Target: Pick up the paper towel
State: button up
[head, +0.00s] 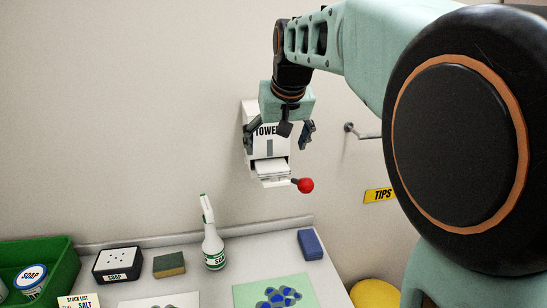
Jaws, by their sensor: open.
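A white towel dispenser (250,118) marked "TOWEL" is on the wall above the back of the bench. White paper towel (272,169) shows in its lower opening. A lever with a red ball (305,185) sticks out at the lower right of the dispenser. My gripper (281,145) is open and empty, with its fingers spread in front of the dispenser's upper part, above the opening. I cannot tell how far it is from the dispenser's face.
On the bench (220,285) stand a spray bottle (213,246), a sponge (169,265), a black soap box (117,263) and a green bin (50,262). A blue block (310,244) is at the right. A yellow "TIPS" sign (380,195) and a metal wall hook (362,132) are right of the dispenser.

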aim_at(272, 165)
jog(key=p+x, duration=0.1)
jog(key=x, duration=0.7)
jog(key=c, duration=1)
